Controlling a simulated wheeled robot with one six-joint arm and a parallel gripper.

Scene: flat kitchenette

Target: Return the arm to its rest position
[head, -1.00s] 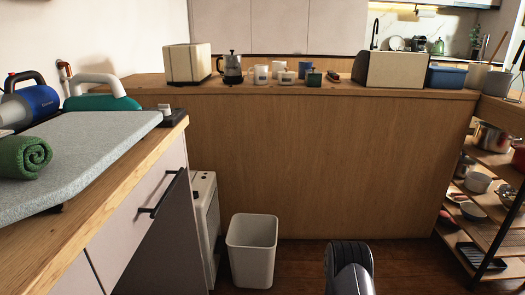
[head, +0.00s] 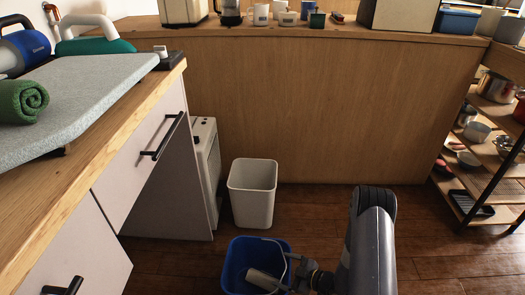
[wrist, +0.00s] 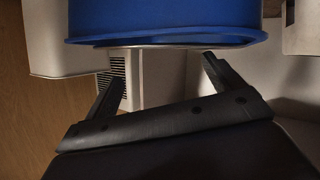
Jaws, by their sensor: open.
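My arm (head: 372,240) rises at the bottom of the head view and bends left over a blue bin (head: 235,262). Its end part is over or in the bin's opening there, and the jaws cannot be made out in that view. In the wrist view, my gripper (wrist: 164,68) shows two black fingers spread wide with nothing between them. The blue bin (wrist: 165,18) fills the top of that view, just beyond the fingertips. I cannot tell whether a finger touches it.
A white bin (head: 252,195) stands behind the blue one, beside a white appliance (head: 206,165). A counter with a drawer (head: 150,150) runs along the left. A wooden partition (head: 330,110) closes the back; shelves (head: 490,165) stand right. Floor between arm and shelves is clear.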

